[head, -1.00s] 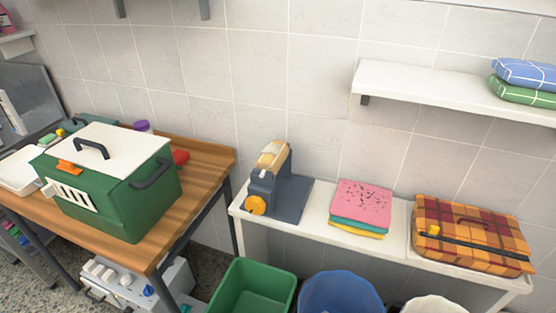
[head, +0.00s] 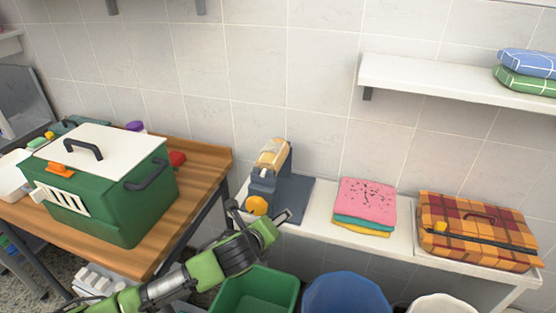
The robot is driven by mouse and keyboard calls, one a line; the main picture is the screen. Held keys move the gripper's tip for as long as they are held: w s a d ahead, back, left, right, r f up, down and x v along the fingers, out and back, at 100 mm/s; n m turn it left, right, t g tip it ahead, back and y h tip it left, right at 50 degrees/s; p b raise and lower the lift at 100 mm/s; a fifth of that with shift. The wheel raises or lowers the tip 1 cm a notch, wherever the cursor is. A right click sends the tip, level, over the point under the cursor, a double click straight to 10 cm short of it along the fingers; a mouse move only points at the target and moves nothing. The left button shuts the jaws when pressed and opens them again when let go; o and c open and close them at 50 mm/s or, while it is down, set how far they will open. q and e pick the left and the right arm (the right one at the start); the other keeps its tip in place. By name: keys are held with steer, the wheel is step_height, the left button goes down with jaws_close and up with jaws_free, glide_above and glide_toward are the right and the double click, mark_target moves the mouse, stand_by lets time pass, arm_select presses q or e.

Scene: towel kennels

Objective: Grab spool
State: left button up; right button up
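The likely spool is a tan roll (head: 273,153) on top of a blue-grey stand (head: 290,190) on the white shelf bench. The stand has an orange knob (head: 256,205) low on its front. My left gripper (head: 260,211), on a green and black arm from the lower left, is in front of the stand, below the roll. Its two fingers are spread, with nothing seen between them. They overlap the stand's lower front in the picture; I cannot tell whether they touch it. My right gripper is out of view.
Folded pink, teal and yellow towels (head: 367,205) and a plaid case (head: 475,232) stand to the right on the bench (head: 405,220). A green carrier (head: 120,200) sits on the wooden table at left. Green (head: 255,290) and blue (head: 345,293) bins stand below. A wall shelf (head: 430,80) is above.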

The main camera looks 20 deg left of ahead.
arm_select(q)
step_height(320, 180, up, 8)
steer(key=w+m+t, duration=0.2)
steer(key=m, duration=0.4)
steer(key=m+t, duration=0.1)
steer(key=m, duration=0.5)
glide_toward(267, 165)
steer(key=shift+w+d+f+y, duration=0.2)
steer(key=shift+w+f, duration=0.05)
steer(key=shift+w, duration=0.3)
steer(key=shift+w+d+f+y, duration=0.2)
steer(key=shift+w+f, duration=0.05)
steer(key=shift+w, duration=0.35)
steer(key=x, duration=0.8)
steer(key=shift+w+a, duration=0.15)
steer(key=shift+w, duration=0.15)
steer(key=shift+p+x, duration=0.65)
steer(key=shift+x, duration=1.95)
steer(key=shift+a, duration=0.1)
steer(key=c, duration=1.3)
